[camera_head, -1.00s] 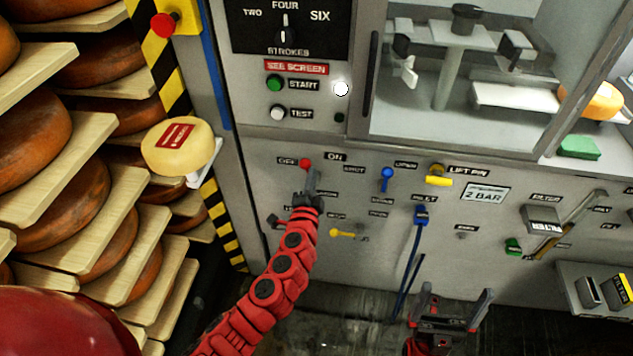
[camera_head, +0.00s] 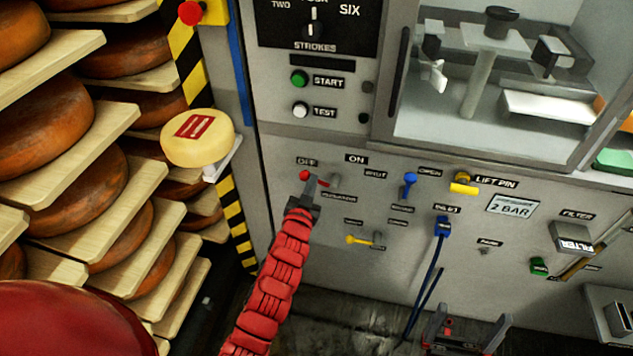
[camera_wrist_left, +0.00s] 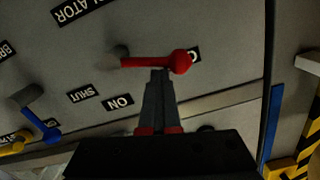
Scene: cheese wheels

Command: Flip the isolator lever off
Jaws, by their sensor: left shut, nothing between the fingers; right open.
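The isolator lever (camera_head: 305,176) is a red handle with a ball end. My right gripper (camera_head: 468,326) is open and empty, low in front of the panel.
A blue lever (camera_head: 409,185), a yellow lift pin knob (camera_head: 463,184) and a yellow lever (camera_head: 362,240) are on the same panel. A blue hose (camera_head: 425,285) hangs from its plug. Shelves of cheese wheels (camera_head: 105,205) stand at the left.

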